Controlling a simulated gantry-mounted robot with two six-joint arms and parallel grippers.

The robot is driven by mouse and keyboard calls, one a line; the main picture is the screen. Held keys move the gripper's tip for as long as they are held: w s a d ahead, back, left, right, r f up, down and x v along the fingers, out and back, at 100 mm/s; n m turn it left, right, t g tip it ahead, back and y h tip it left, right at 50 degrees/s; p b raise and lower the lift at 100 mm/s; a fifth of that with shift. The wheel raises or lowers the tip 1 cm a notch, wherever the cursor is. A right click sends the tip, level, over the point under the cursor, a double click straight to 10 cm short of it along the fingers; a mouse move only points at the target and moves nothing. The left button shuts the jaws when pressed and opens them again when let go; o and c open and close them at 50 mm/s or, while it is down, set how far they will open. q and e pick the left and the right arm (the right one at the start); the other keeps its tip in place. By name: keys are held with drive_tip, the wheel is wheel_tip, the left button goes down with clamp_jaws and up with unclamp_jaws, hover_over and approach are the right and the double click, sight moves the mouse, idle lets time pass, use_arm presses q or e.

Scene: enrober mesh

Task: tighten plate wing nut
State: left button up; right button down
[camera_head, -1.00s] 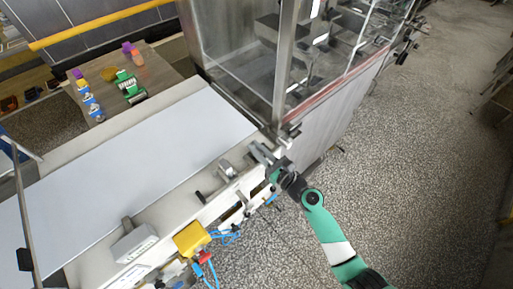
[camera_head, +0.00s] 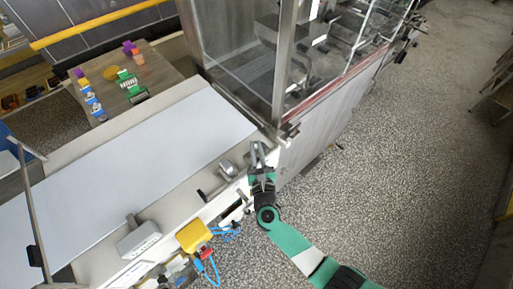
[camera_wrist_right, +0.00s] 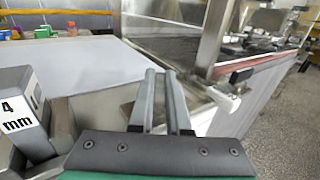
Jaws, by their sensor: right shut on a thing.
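My right gripper (camera_head: 258,153) is at the near edge of the conveyor frame, by the corner of the glazed cabinet. It also shows in the right wrist view (camera_wrist_right: 164,78), its two grey fingers close together and pointing away. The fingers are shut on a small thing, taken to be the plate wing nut. The fingers hide it, and its shape cannot be made out. A grey block marked "4 mm" (camera_wrist_right: 18,112) stands left of the gripper in the right wrist view. A grey metal fitting (camera_head: 227,170) sits on the frame just left of the gripper. My left gripper is not in view.
The pale conveyor belt (camera_head: 130,175) runs left of the gripper. The glazed cabinet (camera_head: 235,65) stands just beyond. A yellow box (camera_head: 193,236) with blue cables hangs on the frame's near side. A side table (camera_head: 160,75) holds small coloured items. The speckled floor at right is clear.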

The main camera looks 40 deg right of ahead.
drive_tip(key=m+g+h+b, duration=0.1)
drive_tip(key=h, duration=0.1)
drive_tip(key=shift+f+m+h+b, duration=0.15)
drive_tip(key=shift+m+h+b, duration=0.15)
drive_tip(key=shift+m+b, duration=0.1)
drive_tip(key=shift+m+g+h, duration=0.3)
drive_tip(key=shift+g, duration=0.2)
drive_tip(key=shift+b, duration=0.3)
drive_tip(key=c, duration=0.9)
unclamp_jaws()
drive_tip(key=p+v, duration=0.1)
drive_tip(key=v, duration=1)
drive_tip(key=shift+s+a+p, duration=0.2)
drive_tip(key=shift+a+p, duration=0.05)
drive_tip(key=shift+p, duration=0.15)
drive_tip(key=shift+o, duration=0.4)
